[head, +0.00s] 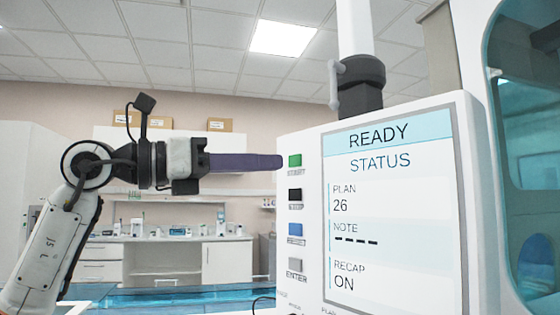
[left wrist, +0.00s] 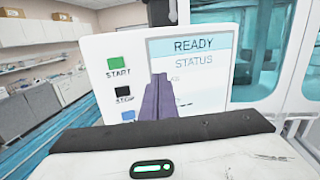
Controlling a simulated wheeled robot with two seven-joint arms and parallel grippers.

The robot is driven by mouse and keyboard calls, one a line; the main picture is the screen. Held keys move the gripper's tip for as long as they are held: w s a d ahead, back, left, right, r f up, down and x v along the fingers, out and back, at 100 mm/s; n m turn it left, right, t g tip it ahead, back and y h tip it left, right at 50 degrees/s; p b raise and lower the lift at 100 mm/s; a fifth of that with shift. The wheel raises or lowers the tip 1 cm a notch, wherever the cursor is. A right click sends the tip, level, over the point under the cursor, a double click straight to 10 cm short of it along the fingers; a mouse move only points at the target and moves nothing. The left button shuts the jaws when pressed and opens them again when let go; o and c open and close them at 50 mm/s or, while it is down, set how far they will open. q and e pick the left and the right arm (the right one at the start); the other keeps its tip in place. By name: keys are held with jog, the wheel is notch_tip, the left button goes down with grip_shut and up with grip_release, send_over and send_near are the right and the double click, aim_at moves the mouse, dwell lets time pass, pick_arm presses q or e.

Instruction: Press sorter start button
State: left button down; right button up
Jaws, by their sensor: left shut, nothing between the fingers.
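The sorter's control panel (head: 400,108) fills the right side of the head view. Its screen (head: 391,205) reads READY, STATUS, PLAN 26, NOTE with dashes and RECAP ON. The green START button (head: 295,160) is at the top of the button column, and it also shows in the left wrist view (left wrist: 114,63). My left gripper (head: 280,162) is shut and empty, its purple fingers pointing right. Its tip appears level with the green button and just left of it; I cannot tell whether they touch. In the left wrist view the fingers overlap the screen. My right gripper is out of view.
Below START are a black STOP button (head: 295,195), a blue RESET button (head: 296,229) and a grey ENTER button (head: 296,264). A glass-fronted machine (head: 525,130) stands at the right. A counter with drawers (head: 185,262) is in the background.

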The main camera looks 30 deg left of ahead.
aim_at(293, 162)
pick_arm(q)
jog(key=s+a+r+n+t+y, duration=0.1)
jog(key=a+y, duration=0.3)
jog(key=a, duration=0.4)
jog(key=shift+s+r+n, duration=0.55)
jog(key=shift+s+n, duration=0.15)
jog(key=p+x, duration=0.3)
jog(key=x, duration=1.1)
jog(key=shift+a, duration=0.15)
